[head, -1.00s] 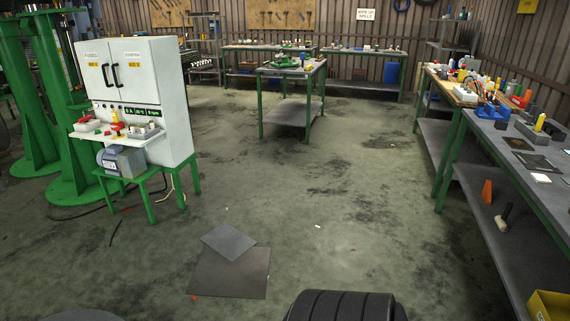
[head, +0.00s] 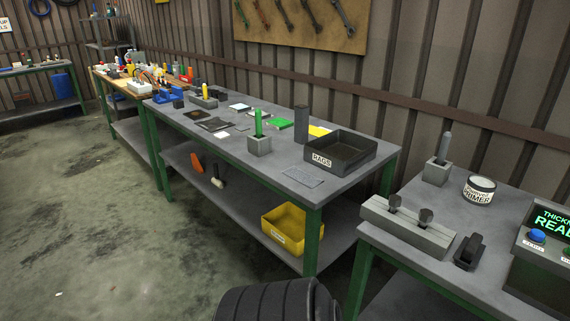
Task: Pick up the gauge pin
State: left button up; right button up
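I see three upright pin-like pieces in grey blocks, and I cannot tell which is the gauge pin. A grey pin (head: 444,149) stands in a small block (head: 437,173) on the right bench. A green pin (head: 258,125) stands in a block (head: 259,146) on the middle bench. A yellow pin (head: 204,91) stands in a long grey block (head: 203,103) further back on that bench. Neither of my grippers is in view.
The right bench carries a primer tin (head: 479,189), a long grey fixture (head: 406,228) and a thickness reader (head: 545,245). A yellow bin (head: 287,226) sits on the lower shelf. Floor at left is clear.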

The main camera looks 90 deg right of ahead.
aim_at(394, 201)
jog(key=z, duration=3.5)
